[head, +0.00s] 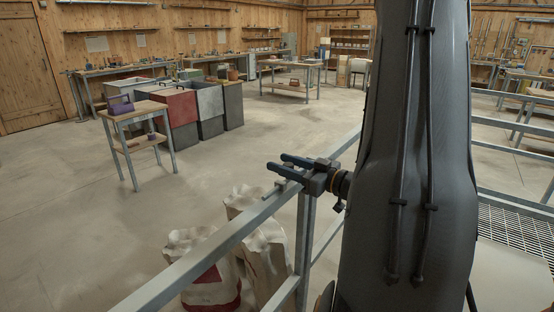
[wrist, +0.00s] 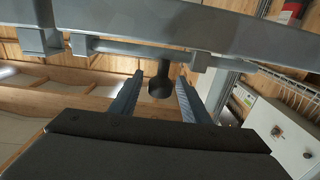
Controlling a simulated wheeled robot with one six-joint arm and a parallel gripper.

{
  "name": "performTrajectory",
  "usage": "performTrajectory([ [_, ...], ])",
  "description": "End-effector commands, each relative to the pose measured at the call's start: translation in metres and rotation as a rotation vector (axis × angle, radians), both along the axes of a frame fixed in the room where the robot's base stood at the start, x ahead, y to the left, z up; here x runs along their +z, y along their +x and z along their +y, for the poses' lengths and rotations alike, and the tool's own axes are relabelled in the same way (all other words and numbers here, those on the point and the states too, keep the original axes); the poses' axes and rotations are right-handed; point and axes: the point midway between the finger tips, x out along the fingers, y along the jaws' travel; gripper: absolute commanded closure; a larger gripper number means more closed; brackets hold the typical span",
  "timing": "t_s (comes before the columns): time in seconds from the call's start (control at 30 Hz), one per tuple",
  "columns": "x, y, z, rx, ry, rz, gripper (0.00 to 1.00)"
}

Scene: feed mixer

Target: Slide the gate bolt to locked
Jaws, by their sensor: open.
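In the wrist view the gate bolt (wrist: 125,49) is a grey bar running along the underside of a grey metal rail (wrist: 150,22). A dark round-ended knob (wrist: 160,84) hangs from it. Brackets show at the left (wrist: 40,40) and the right (wrist: 200,61) of the bar. My gripper (wrist: 159,79) is open, with one finger on each side of the knob and a gap showing on both sides.
Open-topped sacks (head: 205,268) stand on the floor beside the rail. A small wooden table (head: 135,115) and a row of bins (head: 210,105) stand farther off at left. A metal grating (head: 515,228) lies at right. The concrete floor between is clear.

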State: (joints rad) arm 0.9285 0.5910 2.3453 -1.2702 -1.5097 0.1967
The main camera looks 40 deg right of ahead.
Motion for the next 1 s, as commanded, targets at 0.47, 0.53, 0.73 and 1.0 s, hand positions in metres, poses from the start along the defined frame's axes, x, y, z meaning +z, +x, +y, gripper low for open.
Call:
performTrajectory([
  [0.47,0.0,0.024,0.008,-0.001,0.0,0.001,0.57],
  [0.53,0.0,0.024,0.008,-0.001,-0.001,0.001,0.57],
  [0.73,0.0,0.024,0.008,-0.001,-0.001,0.001,0.88],
  [1.0,0.0,0.025,0.009,0.003,-0.001,0.001,1.0],
])
